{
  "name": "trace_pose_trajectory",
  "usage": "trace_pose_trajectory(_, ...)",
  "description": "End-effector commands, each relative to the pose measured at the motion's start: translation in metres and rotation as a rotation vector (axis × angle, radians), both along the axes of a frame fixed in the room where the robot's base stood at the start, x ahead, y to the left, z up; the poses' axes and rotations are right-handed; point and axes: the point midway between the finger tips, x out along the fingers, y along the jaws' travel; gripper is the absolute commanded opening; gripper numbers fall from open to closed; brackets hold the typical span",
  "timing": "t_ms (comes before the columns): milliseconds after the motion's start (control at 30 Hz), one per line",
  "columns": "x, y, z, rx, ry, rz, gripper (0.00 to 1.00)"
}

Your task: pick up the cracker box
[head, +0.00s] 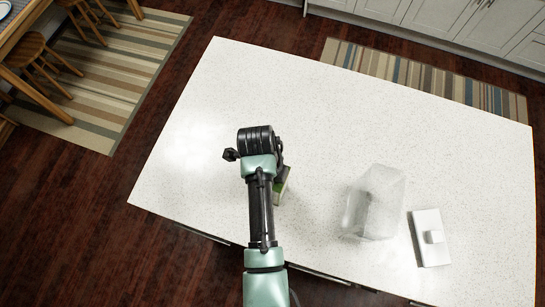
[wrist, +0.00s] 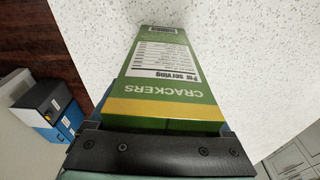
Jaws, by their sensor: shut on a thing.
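The cracker box (wrist: 160,80) is green with a yellow band, a white label and the word CRACKERS. In the wrist view it extends away from my gripper (wrist: 165,125), which is shut on its near end. In the head view only a small green part of the box (head: 282,188) shows beside my arm, over the white counter. The arm hides the rest of the box and the fingertips there. I cannot tell whether the box touches the counter.
A clear container (head: 374,203) stands on the counter (head: 330,110) to the right. A white lid with a knob (head: 430,238) lies beside it. The far part of the counter is bare. In the wrist view, blue and dark boxes (wrist: 48,110) show at the left, off the counter.

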Motion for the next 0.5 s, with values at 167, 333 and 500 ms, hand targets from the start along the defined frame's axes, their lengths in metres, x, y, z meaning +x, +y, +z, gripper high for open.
trace_pose_trajectory(167,0.001,0.0,0.001,0.0,-0.001,0.0,0.1)
trace_pose_trajectory(333,0.001,0.0,0.004,0.0,-0.002,0.0,0.1)
trace_pose_trajectory(500,0.002,0.0,0.024,0.0,-0.005,0.0,0.1)
